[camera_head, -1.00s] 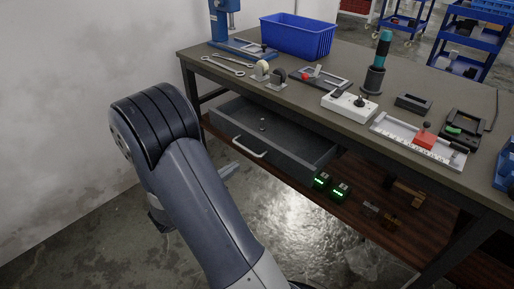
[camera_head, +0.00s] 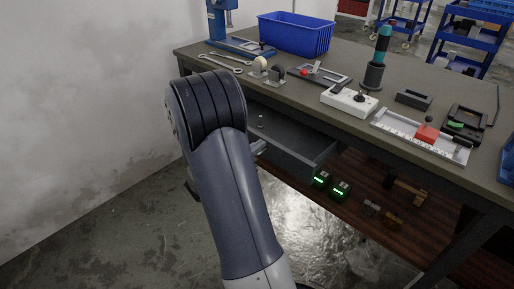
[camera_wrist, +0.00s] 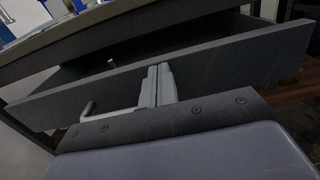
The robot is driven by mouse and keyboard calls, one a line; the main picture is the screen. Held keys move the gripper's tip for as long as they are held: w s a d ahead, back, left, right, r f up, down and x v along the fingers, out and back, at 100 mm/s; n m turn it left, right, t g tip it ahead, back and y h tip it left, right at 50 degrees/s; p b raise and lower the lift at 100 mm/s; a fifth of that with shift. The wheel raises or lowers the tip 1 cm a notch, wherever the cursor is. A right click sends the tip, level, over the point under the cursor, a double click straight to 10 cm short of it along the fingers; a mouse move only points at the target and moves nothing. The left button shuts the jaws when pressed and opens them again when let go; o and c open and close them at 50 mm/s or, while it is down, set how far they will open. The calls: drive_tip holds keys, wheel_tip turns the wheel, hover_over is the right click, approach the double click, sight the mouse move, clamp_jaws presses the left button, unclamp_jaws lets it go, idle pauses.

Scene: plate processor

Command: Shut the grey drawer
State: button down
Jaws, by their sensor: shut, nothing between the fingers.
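The grey drawer (camera_head: 290,158) stands pulled out under the workbench top, with its open inside showing in the camera_head view. In the wrist view its front panel (camera_wrist: 225,68) runs across the picture, with the bar handle (camera_wrist: 88,110) left of my gripper (camera_wrist: 160,72). My gripper is shut and empty, its fingers pointing at the front panel beside the handle. Whether the fingertips touch the panel I cannot tell. In the camera_head view my arm hides the drawer's left part and most of the handle. A small knob-like item (camera_head: 261,124) shows inside the drawer.
The workbench top (camera_head: 408,120) carries a blue bin (camera_head: 297,36), wrenches, a white box (camera_head: 349,102) and a caliper-like fixture (camera_head: 420,136). A wall (camera_head: 80,100) is at left; the floor in front is clear.

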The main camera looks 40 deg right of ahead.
drive_tip(key=shift+d, duration=0.1)
hover_over(286, 139)
drive_tip(key=shift+a, duration=0.2)
drive_tip(key=shift+w+d, duration=0.1)
drive_tip(key=shift+d, duration=0.45)
drive_tip(key=shift+r, duration=0.15)
drive_tip(key=shift+a, duration=0.3)
drive_tip(key=a, duration=0.4)
drive_tip(key=a+p, duration=0.1)
drive_tip(key=a, duration=0.4)
drive_tip(key=s+a, duration=0.1)
drive_tip(key=a, duration=0.3)
drive_tip(key=shift+s+a+p, duration=0.1)
drive_tip(key=shift+a+p, duration=0.2)
drive_tip(key=shift+a, duration=0.05)
drive_tip(key=shift+d+f, duration=0.1)
drive_tip(key=shift+f, duration=0.1)
